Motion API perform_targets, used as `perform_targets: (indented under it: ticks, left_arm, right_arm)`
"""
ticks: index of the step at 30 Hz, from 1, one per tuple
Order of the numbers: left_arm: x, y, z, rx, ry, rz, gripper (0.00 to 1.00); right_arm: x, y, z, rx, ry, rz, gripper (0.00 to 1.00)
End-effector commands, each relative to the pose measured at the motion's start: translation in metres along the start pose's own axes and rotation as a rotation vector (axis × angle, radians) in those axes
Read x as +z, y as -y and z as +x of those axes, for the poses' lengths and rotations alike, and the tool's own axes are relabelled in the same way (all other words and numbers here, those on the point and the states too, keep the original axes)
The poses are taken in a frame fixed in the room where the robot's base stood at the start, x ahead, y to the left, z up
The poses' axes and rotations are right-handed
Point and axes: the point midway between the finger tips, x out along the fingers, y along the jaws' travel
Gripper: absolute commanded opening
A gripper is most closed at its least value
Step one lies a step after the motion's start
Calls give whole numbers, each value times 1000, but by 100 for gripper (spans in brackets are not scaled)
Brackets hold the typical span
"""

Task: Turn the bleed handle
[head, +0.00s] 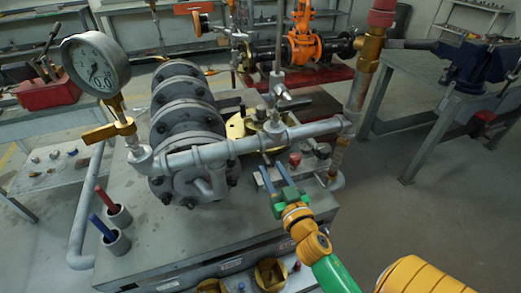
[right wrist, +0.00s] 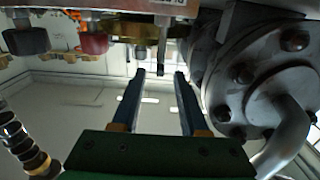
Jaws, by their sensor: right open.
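My right gripper (head: 271,167) is open and empty, its two blue fingers pointing at the pipework just below the grey horizontal pipe (head: 240,146). A red knob (head: 294,160) sits just right of the fingertips; a red knob also shows in the right wrist view (right wrist: 93,41). A yellow lever (head: 99,134) sits under the pressure gauge (head: 96,63). My left gripper is not in view.
The grey flanged valve body (head: 182,110) stands close left of my right gripper. A brass upright pipe with a red cap (head: 369,50) rises at the right. Cups with red and blue tools (head: 117,215) stand at the table's left. A vise bench (head: 425,85) is farther right.

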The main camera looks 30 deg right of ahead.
Motion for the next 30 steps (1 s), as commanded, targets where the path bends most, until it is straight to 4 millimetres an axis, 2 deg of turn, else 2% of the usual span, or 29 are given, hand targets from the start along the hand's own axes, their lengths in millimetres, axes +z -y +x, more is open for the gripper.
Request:
perform_targets:
  ticks: [4, 9, 17, 22, 30]
  left_arm:
    - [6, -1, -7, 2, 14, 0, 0]
    - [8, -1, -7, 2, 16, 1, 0]
    - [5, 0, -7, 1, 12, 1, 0]
    - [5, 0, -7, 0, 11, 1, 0]
    - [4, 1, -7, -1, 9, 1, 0]
  right_arm:
    - [-3, 0, 32, -1, -3, -2, 44]
    - [-1, 0, 55, -1, 0, 0, 44]
    - [0, 0, 58, 0, 2, -1, 44]
    - [0, 0, 58, -1, 2, -1, 1]
    - [0, 0, 58, -4, 3, -1, 0]
